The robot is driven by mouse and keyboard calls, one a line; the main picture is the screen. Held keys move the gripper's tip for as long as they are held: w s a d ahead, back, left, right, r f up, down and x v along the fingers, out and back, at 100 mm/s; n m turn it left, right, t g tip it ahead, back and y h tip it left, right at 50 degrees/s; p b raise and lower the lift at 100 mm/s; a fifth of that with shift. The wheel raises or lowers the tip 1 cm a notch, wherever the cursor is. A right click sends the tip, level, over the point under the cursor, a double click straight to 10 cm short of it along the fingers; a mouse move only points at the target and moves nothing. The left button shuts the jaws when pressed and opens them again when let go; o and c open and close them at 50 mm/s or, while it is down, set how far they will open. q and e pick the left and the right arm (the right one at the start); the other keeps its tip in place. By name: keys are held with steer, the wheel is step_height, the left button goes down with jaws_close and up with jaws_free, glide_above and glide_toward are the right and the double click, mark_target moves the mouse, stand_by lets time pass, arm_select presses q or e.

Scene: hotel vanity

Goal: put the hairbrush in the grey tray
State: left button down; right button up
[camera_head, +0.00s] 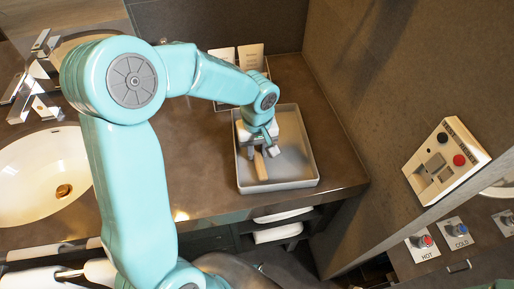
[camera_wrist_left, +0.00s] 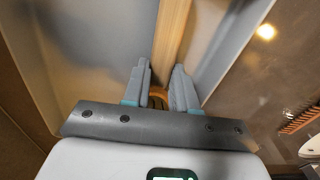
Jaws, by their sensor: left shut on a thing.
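My left gripper (camera_head: 262,152) points down inside the grey tray (camera_head: 300,124) on the counter. It is shut on the hairbrush, whose light wooden part (camera_head: 260,167) shows below the fingers. In the left wrist view, the wooden hairbrush (camera_wrist_left: 172,38) runs away from between the two fingertips (camera_wrist_left: 160,88), inside the tray walls (camera_wrist_left: 232,45). The bristles do not show, and I cannot tell whether the brush touches the tray floor. My right gripper is not in view.
An orange-brown toothed thing, like a comb (camera_wrist_left: 301,119), lies on the counter outside the tray. A white sink (camera_head: 35,175) and faucet (camera_head: 35,85) are at left. A wall panel with buttons (camera_head: 446,160) is at right.

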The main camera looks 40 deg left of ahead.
mark_target(258, 153)
arm_select(q)
steer(key=shift+f+b, duration=0.2)
steer(key=shift+b, duration=0.1)
steer(key=c, duration=0.9)
jaws_free()
steer(key=shift+r, duration=0.1)
step_height(258, 153, up, 12)
steer(key=shift+d+r, duration=0.15)
steer(key=shift+r, duration=0.05)
